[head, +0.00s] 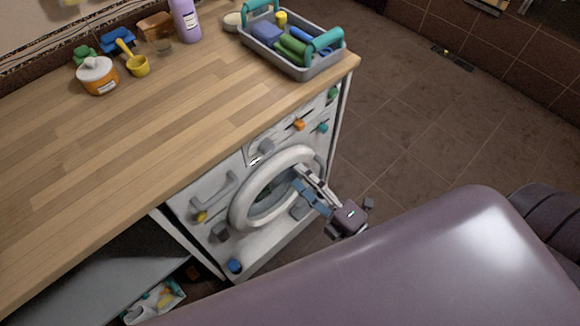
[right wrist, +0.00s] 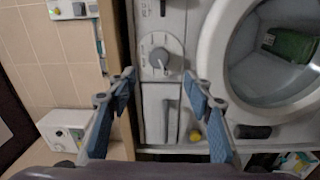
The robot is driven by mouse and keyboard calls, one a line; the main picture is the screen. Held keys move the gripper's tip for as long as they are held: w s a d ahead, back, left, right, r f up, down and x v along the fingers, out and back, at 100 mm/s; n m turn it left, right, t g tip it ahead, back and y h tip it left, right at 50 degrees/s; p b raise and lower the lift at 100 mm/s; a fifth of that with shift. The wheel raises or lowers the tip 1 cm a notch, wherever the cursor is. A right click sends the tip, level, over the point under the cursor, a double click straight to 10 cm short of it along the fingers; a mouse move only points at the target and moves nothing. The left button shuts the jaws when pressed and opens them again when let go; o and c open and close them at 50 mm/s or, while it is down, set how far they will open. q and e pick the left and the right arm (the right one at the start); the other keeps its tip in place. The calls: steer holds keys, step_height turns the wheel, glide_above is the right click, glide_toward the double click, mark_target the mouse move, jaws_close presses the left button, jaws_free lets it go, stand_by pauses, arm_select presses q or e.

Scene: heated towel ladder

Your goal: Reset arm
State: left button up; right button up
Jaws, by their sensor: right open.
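My right gripper (head: 301,183) is open and empty in front of the white washing machine (head: 180,209). In the head view it overlaps the right side of the round door (head: 240,207). In the right wrist view, the blue-padded fingers of my right gripper (right wrist: 160,84) are spread wide, with the machine's grey knob (right wrist: 159,56) showing between and beyond them. I cannot tell whether a finger touches the machine. A green thing (right wrist: 290,45) shows inside the door ring. My left gripper is out of view.
A wooden counter (head: 150,140) covers the machine. On it stand a grey caddy (head: 303,73) with teal handles, a lilac bottle (head: 186,20) and an orange jar (head: 98,77). An open compartment (head: 125,265) lies left of the machine. Tiled floor (head: 420,130) at right is mostly clear.

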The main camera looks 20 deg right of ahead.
steer(key=shift+s+d, duration=0.2)
steer(key=shift+s, duration=0.25)
